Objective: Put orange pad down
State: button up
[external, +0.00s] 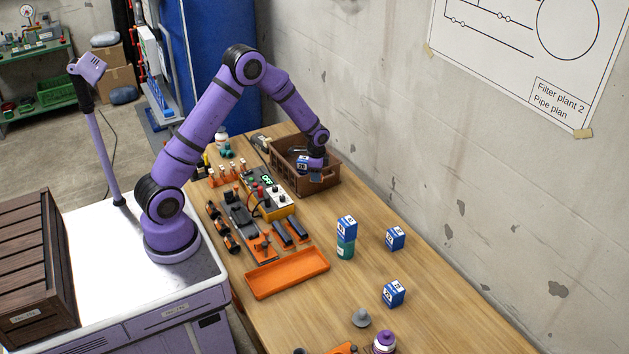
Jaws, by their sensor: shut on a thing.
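My gripper (312,167) is over the brown crate (322,184) at the back of the workbench, pointing down into it. It is shut on a small blue-and-white box (302,162), at the level of the crate's opening. My fingers are small and dark here, and the box's underside is hidden. No orange pad shows in my gripper. A flat orange tray-like piece (287,273) with a raised rim lies on the bench in front of the tool set, well away from my gripper.
Two more such boxes (395,238) (394,293) stand to the right. A yellow meter (277,203) and orange-black tools (240,218) fill the bench's left side. The right side has free room.

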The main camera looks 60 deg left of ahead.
jog(key=m, duration=0.1)
send_over(325, 222)
notch_tip(325, 222, down, 15)
jog(key=shift+s, duration=0.1)
dwell(0.5)
jog(key=shift+f, duration=0.1)
jog(key=o, duration=0.9)
